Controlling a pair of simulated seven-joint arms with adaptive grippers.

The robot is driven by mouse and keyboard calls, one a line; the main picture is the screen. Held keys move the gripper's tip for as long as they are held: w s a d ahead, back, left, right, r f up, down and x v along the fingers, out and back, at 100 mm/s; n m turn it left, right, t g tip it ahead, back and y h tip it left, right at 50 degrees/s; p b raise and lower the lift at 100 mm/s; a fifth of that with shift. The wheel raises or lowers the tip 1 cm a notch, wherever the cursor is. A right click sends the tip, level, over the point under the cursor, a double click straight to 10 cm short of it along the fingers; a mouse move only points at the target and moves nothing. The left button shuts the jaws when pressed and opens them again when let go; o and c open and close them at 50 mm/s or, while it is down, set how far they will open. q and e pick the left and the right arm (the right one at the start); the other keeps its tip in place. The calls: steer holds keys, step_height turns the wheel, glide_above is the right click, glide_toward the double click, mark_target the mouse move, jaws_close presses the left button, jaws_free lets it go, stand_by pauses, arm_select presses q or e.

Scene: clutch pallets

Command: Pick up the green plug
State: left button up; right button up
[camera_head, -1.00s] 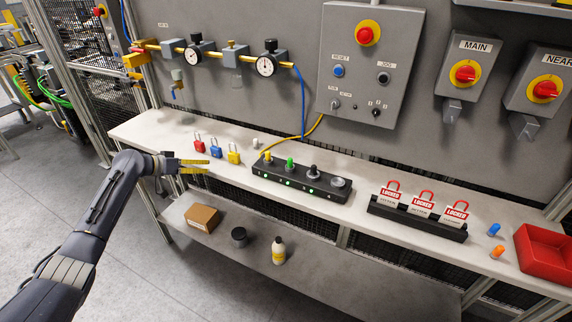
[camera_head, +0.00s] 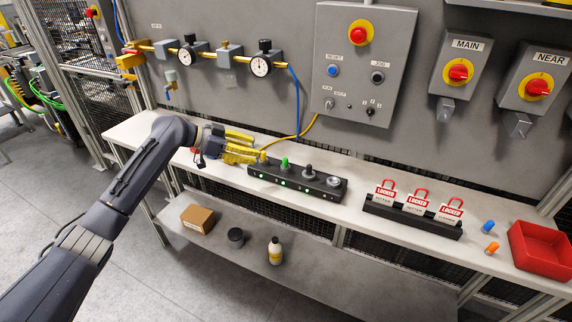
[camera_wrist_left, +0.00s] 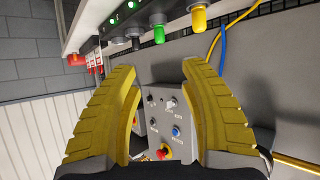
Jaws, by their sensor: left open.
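The green plug (camera_head: 284,163) stands upright in a black block (camera_head: 262,177) on the bench, between a yellow plug (camera_head: 263,157) and a dark plug. It also shows in the left wrist view, where the scene is upside down: the green plug (camera_wrist_left: 158,32) is at the top, just beyond the fingertips. My left gripper (camera_head: 253,147) is open and empty, with its yellow fingers pointing right toward the block. Its tips are left of the green plug, close to the yellow one. No contact with the green plug is visible. My right gripper is not in view.
A rack of several LOCKED tags (camera_head: 400,218), loose blue (camera_head: 488,226) and orange (camera_head: 491,248) cylinders and a red bin (camera_head: 540,262) stand to the right. A control box (camera_head: 350,100) is on the wall behind.

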mark_target(284, 159)
arm_select(q)
steer(key=x, duration=1.3)
steer(key=shift+w+f, duration=0.1)
steer(key=shift+f, duration=0.15)
jaws_close()
